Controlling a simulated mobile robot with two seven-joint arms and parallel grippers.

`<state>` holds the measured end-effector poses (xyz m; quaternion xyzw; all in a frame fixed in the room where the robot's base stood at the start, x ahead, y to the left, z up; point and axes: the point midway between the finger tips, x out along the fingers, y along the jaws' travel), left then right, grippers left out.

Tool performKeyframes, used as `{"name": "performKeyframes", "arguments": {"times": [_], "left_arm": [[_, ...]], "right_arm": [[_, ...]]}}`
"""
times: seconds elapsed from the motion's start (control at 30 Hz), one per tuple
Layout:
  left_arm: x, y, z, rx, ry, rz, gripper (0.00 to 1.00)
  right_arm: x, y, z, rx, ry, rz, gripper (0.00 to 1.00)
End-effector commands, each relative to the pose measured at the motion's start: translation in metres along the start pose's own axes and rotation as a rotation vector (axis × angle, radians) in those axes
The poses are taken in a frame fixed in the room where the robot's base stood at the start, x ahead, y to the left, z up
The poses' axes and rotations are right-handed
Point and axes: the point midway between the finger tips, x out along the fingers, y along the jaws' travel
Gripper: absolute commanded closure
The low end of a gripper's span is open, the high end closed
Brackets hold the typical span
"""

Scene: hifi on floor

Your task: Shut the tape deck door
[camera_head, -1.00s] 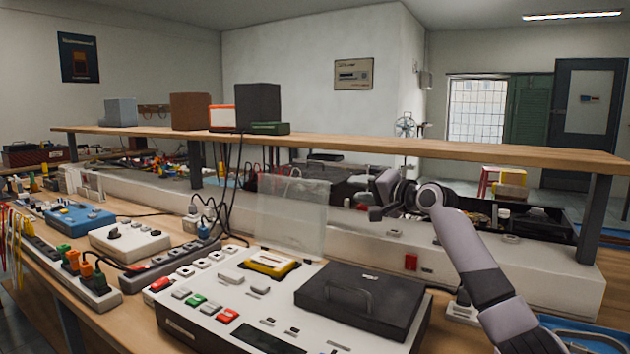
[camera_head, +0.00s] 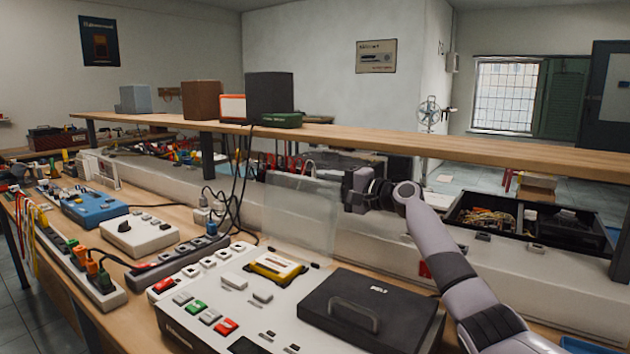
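The tape deck (camera_head: 205,312) is a white unit on the bench in front of me. Its clear door (camera_head: 300,215) stands upright, open, behind a yellow cassette (camera_head: 275,267) in the deck's well. A black lid with a handle (camera_head: 365,308) lies on the deck's right part. My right gripper (camera_head: 352,190) is at the upper right edge of the door, seen from behind; I cannot tell whether it touches the door. Its fingers are too small and dark to tell open from shut. My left gripper is not in view.
A long wooden shelf (camera_head: 490,150) runs behind the deck, carrying speaker boxes. Black cables (camera_head: 235,180) hang down left of the door. A white mixer box (camera_head: 138,234) and a blue box (camera_head: 95,208) stand to the left. Open black trays (camera_head: 565,228) lie at the right.

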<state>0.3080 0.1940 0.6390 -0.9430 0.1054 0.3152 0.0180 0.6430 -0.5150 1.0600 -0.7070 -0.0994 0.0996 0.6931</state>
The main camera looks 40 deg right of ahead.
Motion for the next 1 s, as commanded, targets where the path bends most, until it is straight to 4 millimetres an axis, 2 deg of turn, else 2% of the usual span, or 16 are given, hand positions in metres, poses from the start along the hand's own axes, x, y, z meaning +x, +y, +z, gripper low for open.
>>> {"name": "performKeyframes", "arguments": {"times": [0.1, 0.3, 0.7, 0.73, 0.83, 1.0], "left_arm": [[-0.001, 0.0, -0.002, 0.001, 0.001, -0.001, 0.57], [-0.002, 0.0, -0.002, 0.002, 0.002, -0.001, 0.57], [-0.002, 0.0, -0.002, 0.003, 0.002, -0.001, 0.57], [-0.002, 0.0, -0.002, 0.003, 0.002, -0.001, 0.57], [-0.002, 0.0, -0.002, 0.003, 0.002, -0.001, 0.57], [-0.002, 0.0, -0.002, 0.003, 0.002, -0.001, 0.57]], "right_arm": [[0.016, -0.002, 0.001, 0.001, 0.0, -0.002, 0.64], [0.031, -0.001, 0.0, 0.0, 0.001, -0.001, 0.64], [0.036, 0.0, 0.001, -0.002, 0.0, 0.001, 0.64], [0.036, 0.0, 0.001, -0.002, 0.0, 0.001, 0.67], [0.036, 0.0, 0.0, -0.002, 0.0, 0.001, 1.0], [0.036, 0.001, 0.0, -0.002, 0.0, 0.004, 1.0]]}}
